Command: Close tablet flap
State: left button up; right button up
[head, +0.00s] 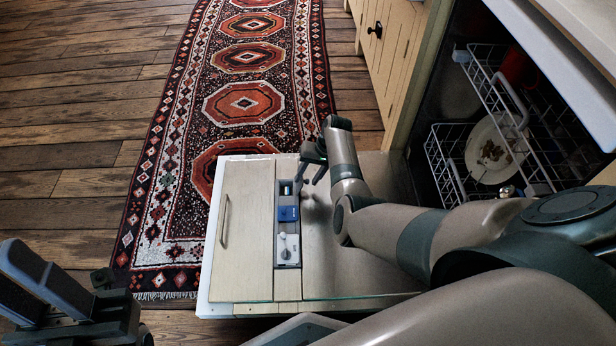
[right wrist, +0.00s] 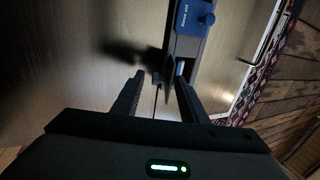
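The dishwasher door lies open and flat, with a narrow grey dispenser (head: 288,262) set into it. At its far end is the tablet compartment (head: 286,188), with something small and coloured inside. The tablet flap seems to be the thin dark plate (right wrist: 169,88) standing up beside the compartment in the right wrist view; its hinge is unclear. My right gripper (head: 309,182) is open above this end. In the right wrist view its fingers (right wrist: 160,88) are apart, with the plate between them; contact cannot be told. My left gripper (head: 30,285) is open and empty at lower left.
A blue part (head: 288,213) and a white dial (head: 288,248) sit on the dispenser. A bar handle (head: 224,220) is on the door's left. The lower rack (head: 448,160) with a plate (head: 490,150) is at right. A patterned rug (head: 190,190) lies beyond.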

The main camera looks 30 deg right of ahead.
jog(key=c, duration=0.8)
jog(key=shift+c, duration=0.2)
jog(key=shift+r, duration=0.1)
